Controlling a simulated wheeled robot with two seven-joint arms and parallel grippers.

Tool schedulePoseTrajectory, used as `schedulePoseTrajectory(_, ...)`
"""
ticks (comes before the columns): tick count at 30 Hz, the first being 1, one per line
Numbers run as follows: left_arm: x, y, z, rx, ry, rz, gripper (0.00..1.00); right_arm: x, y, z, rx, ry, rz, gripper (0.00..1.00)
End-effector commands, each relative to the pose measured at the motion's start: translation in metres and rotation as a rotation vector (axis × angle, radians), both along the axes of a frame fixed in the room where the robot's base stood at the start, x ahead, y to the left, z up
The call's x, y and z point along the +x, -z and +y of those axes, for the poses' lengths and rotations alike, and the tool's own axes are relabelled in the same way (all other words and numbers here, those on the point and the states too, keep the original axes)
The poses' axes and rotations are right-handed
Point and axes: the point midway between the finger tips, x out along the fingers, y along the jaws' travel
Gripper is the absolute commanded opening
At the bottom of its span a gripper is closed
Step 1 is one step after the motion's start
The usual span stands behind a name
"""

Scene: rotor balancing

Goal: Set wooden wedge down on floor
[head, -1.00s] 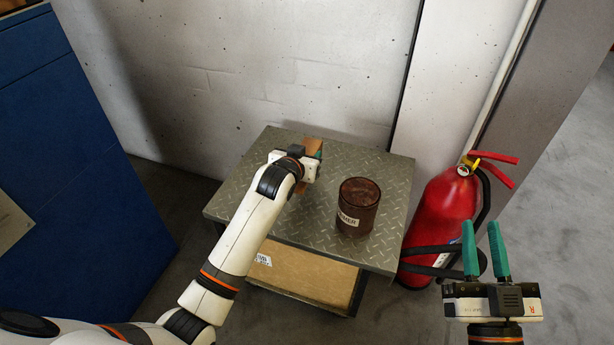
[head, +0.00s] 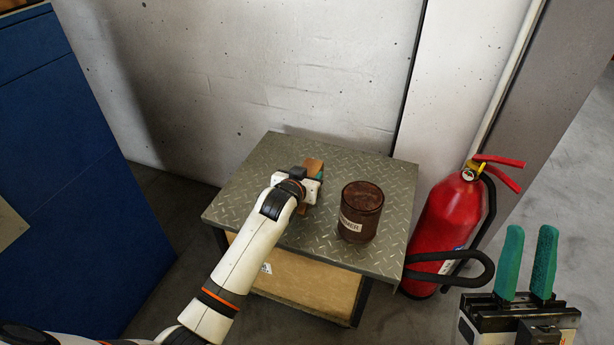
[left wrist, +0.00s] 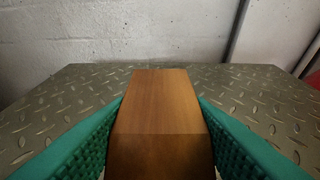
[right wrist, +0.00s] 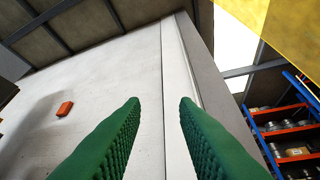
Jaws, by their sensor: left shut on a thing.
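The wooden wedge (left wrist: 160,105) lies between the green fingers of my left gripper (left wrist: 160,130) in the left wrist view, and both fingers press its sides. In the head view the wedge (head: 313,166) shows as a brown block end beyond my left gripper (head: 311,182), over the diamond-plate table top (head: 270,155). Whether it touches the plate is hard to tell. My right gripper (head: 525,265) is open and empty at the lower right, and its parted fingers (right wrist: 160,115) also show in the right wrist view. Bare floor (head: 200,225) shows around the table.
A brown labelled can (head: 362,212) stands on the table top, right of my left gripper. A red fire extinguisher (head: 445,222) with a black hose stands right of the table. A blue cabinet (head: 75,190) is at the left, and a concrete wall (head: 270,70) is behind.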

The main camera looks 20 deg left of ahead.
Motion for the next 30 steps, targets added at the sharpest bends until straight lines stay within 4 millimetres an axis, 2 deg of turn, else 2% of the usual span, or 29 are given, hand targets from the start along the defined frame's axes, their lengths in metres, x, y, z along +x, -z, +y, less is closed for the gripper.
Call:
schedulePoseTrajectory(5,0.000,0.002,0.000,0.000,0.000,-0.001,0.19,0.000,0.000,0.000,0.000,0.000,0.001,0.27)
schedulePoseTrajectory(6,0.000,0.002,0.000,0.000,0.000,0.000,0.48,0.000,0.000,0.000,0.000,0.000,0.001,0.27)
schedulePoseTrajectory(9,0.000,0.002,0.000,0.000,0.000,0.000,0.65,0.000,0.000,0.000,0.000,0.000,0.001,0.27)
schedulePoseTrajectory(10,0.000,0.002,0.000,0.000,0.000,0.000,0.67,0.000,0.000,0.000,0.000,0.000,0.001,0.27)
schedulePoseTrajectory(21,-0.002,-0.001,0.000,0.000,0.000,0.001,0.67,0.001,-0.001,0.000,-0.003,0.000,0.009,0.27)
schedulePoseTrajectory(26,-0.013,-0.007,0.001,0.000,0.000,0.001,0.67,0.018,0.010,0.002,-0.041,0.009,0.135,0.27)
schedulePoseTrajectory(30,-0.029,-0.014,0.001,0.000,0.000,0.001,0.67,0.035,0.026,0.004,-0.086,0.017,0.287,0.27)
